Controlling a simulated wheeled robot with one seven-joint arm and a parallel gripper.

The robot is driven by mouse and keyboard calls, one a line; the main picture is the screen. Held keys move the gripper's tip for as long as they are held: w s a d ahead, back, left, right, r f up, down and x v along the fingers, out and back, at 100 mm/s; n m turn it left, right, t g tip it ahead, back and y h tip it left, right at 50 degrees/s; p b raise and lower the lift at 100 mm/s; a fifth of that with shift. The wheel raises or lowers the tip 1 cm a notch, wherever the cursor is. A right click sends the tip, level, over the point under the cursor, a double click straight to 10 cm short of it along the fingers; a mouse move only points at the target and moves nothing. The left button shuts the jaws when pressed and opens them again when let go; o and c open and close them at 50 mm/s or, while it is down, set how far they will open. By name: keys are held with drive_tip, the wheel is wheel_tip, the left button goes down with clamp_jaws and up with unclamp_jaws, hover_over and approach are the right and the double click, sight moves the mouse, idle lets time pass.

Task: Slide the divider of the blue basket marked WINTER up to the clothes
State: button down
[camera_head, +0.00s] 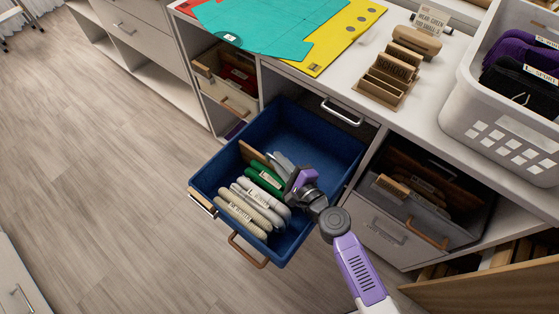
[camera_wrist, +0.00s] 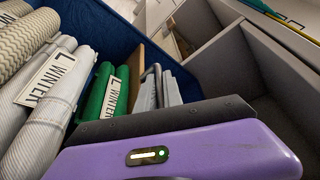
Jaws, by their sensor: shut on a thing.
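The blue basket (camera_head: 318,143) is pulled out of the shelving, its front label (camera_head: 203,203) too small to read. Several folded clothes stand in it: cream (camera_head: 240,217), white and green (camera_head: 264,180), with tags that read WINTER in the wrist view (camera_wrist: 45,80). The brown divider (camera_head: 253,154) stands just behind the green clothes; part of it shows in the wrist view (camera_wrist: 135,66).
The far part of the basket is empty. A grey basket (camera_head: 418,196) sits in the cubby to the right, a beige one (camera_head: 228,90) to the left. A white laundry basket (camera_head: 500,120), a wooden card rack (camera_head: 388,78) and coloured sheets (camera_head: 275,30) lie on the countertop.

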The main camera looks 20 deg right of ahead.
drive_tip(key=shift+s+a, duration=0.25)
drive_tip(key=shift+a, duration=0.05)
drive_tip(key=c, duration=1.5)
unclamp_jaws()
drive_tip(key=shift+v, duration=3.9)
